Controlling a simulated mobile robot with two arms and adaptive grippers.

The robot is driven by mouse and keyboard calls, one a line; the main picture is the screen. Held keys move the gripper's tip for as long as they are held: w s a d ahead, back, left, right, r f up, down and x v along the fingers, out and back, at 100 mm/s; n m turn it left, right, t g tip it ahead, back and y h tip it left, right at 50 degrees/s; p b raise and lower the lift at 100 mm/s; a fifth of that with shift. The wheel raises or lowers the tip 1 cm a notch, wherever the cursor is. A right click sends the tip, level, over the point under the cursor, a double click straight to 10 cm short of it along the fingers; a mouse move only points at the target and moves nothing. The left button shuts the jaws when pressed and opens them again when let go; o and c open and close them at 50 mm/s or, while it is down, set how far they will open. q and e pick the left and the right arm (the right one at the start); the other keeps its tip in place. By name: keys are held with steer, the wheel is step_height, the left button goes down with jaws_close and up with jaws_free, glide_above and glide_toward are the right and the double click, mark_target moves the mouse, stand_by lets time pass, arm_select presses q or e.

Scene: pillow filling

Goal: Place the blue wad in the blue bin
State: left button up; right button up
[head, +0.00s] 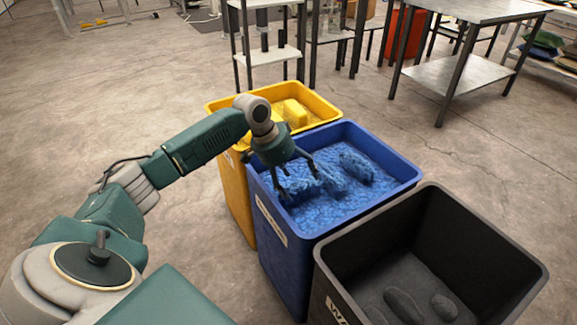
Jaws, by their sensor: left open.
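The blue bin (402,185) stands in the middle of a row of three bins. It holds blue fluffy filling. One blue wad (356,167) lies on the filling toward the back right of the bin. Another blue clump (297,187) lies below my left gripper (298,188), near the bin's left side. My left gripper is open, with its fingers pointing down inside the blue bin's opening. I cannot tell whether the fingers touch the clump. My right gripper is not in view.
A yellow bin (238,190) with yellow filling stands behind the blue bin. A dark grey bin (487,219) with a few dark lumps stands in front, at the right. A metal table (475,12) and shelves stand at the back. The floor (110,100) at left is clear.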

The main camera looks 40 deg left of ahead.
arm_select(q)
steer(key=p+v, duration=0.1)
steer(key=v, duration=0.6)
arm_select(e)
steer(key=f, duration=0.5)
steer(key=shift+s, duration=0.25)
